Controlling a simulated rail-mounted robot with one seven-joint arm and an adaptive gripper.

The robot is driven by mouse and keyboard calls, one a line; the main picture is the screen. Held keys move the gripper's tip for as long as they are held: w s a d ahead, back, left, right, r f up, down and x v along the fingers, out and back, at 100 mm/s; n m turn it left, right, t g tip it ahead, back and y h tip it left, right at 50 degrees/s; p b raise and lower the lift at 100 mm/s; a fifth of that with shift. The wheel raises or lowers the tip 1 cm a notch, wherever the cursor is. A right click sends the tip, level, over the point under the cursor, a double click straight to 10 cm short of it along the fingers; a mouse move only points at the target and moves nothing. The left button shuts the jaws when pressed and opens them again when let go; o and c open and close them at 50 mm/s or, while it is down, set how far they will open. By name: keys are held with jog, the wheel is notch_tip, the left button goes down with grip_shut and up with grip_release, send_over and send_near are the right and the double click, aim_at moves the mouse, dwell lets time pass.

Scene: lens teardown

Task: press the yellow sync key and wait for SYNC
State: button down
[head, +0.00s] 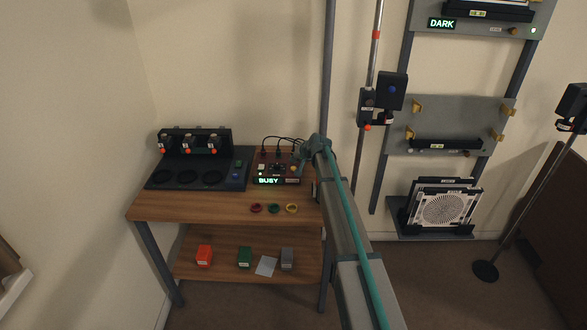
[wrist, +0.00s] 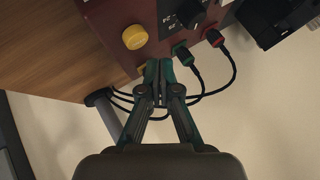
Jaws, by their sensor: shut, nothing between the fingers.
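The red control box (head: 262,167) stands at the right of the wooden bench top. Its green display (head: 269,181) reads BUSY. In the wrist view, the box (wrist: 110,20) shows a round yellow key (wrist: 134,37) on its face. My gripper (wrist: 157,70) is shut and empty, its fingertips at the box's edge, beside the key and below it in the picture. I cannot tell whether the fingertips touch the box. In the head view my arm partly covers the box's right side.
Green and red plugs with black cables (wrist: 193,62) lie close right of my fingertips, near a black knob (wrist: 190,12). A dark station (head: 207,178) stands left of the box. Red, green and yellow rings (head: 291,208) lie in front. A rack sign (head: 441,23) reads DARK.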

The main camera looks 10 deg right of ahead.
aim_at(295, 168)
jog(key=shift+r+p, duration=0.45)
jog(key=shift+r, duration=1.5)
